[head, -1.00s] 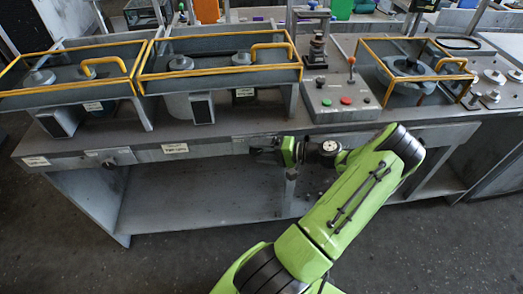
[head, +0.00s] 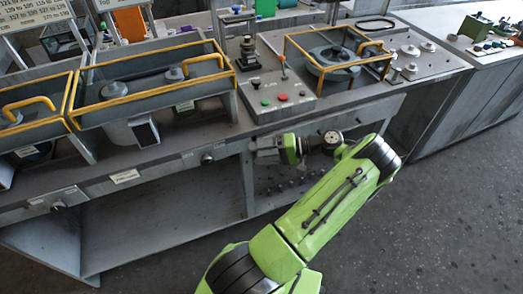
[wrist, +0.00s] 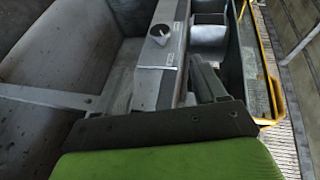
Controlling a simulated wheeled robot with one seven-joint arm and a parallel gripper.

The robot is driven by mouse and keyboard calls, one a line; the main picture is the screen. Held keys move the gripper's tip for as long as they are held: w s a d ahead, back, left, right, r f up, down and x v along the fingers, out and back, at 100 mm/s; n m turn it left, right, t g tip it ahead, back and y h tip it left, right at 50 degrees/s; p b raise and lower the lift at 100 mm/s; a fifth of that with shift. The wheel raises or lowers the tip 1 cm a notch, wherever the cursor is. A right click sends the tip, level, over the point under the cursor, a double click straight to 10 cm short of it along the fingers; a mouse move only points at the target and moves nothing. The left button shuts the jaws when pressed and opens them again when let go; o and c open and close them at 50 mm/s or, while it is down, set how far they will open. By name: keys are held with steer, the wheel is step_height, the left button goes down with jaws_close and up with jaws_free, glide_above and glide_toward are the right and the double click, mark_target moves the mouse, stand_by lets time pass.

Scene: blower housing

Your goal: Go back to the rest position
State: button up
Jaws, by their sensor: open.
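My green arm reaches out over the floor in front of the workbench (head: 190,147) in the head view. My gripper (head: 262,151) is at its end, near the bench's front edge, and looks small and partly hidden by the wrist. Nothing is seen held in it.
Yellow-railed guards (head: 152,92) stand on the bench. A control box with coloured buttons (head: 277,101) and a round blower housing (head: 333,61) are farther right. A second bench (head: 480,60) stands at the right. Grey floor at lower right is clear.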

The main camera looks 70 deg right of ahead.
stand_by(0.7)
steer(key=w+a+r+n+g+y+p, duration=0.1)
steer(key=w+a+r+n+g, duration=0.2)
steer(key=w+a+r+g, duration=0.35)
steer(key=w+a+r+n+g+p, duration=0.1)
steer(key=w+a+r+n+g, duration=0.25)
steer(key=w+a, duration=0.6)
steer(key=w+a+r+n+g+h+p, duration=0.1)
steer(key=a+r+n+g+h+p, duration=0.2)
steer(key=a+r, duration=0.75)
steer(key=s+a+r+n+t+h, duration=0.2)
steer(key=s+a+r+n+t, duration=0.1)
steer(key=s+a, duration=0.7)
steer(key=shift+s+r+n+t+h+p, duration=0.2)
steer(key=shift+r+n+t+h+p, duration=0.15)
steer(key=shift+r+t, duration=0.25)
steer(key=shift+a, duration=0.1)
